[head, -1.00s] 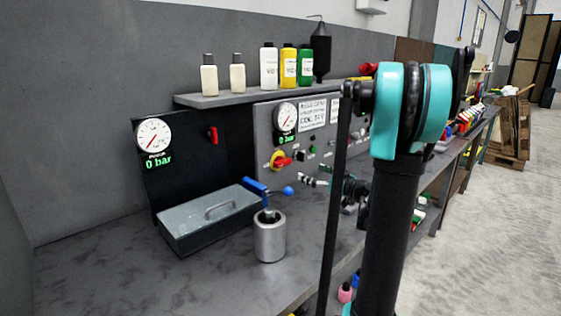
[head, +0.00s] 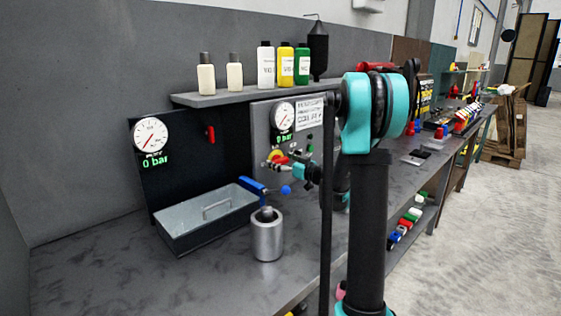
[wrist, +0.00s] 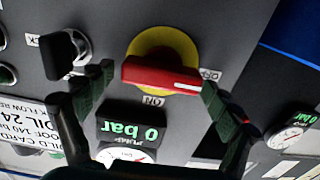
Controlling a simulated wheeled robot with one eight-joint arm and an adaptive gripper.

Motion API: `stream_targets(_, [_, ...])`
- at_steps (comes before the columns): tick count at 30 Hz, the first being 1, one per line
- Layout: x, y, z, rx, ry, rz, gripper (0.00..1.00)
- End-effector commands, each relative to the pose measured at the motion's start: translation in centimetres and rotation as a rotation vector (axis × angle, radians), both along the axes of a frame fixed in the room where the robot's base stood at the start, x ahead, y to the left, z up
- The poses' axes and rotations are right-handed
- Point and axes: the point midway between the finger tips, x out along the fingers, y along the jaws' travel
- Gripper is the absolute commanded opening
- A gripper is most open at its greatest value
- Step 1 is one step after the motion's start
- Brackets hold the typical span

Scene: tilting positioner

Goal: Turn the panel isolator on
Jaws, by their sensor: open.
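The panel isolator is a red bar handle (wrist: 160,74) on a yellow disc (wrist: 152,47) in the wrist view. The handle lies nearly crosswise in the picture, its white-marked end toward the OFF label (wrist: 209,75). The ON label (wrist: 153,100) is below the handle. My gripper (wrist: 157,84) is open, one finger beyond each end of the handle; contact cannot be told. In the head view my gripper (head: 284,163) is right at the isolator's yellow disc (head: 275,154) and partly covers it.
A black selector knob (wrist: 62,52) projects close to my left finger in the wrist view. The panel pump gauge (head: 283,115) reads 0 bar. A grey tray (head: 165,238) and metal cylinder (head: 267,240) stand on the bench in front. A bottle shelf (head: 240,98) is above.

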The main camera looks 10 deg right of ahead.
Motion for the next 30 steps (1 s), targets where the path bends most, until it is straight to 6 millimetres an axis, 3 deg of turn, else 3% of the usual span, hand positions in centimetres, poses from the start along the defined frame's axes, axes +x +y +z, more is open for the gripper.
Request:
stream_targets(8, [0.06,0.05,0.00,0.000,0.000,0.000,0.87])
stream_targets(19, [0.05,0.05,0.00,0.000,0.000,0.000,0.41])
stream_targets(30, [0.10,0.00,0.00,0.047,0.034,0.001,0.40])
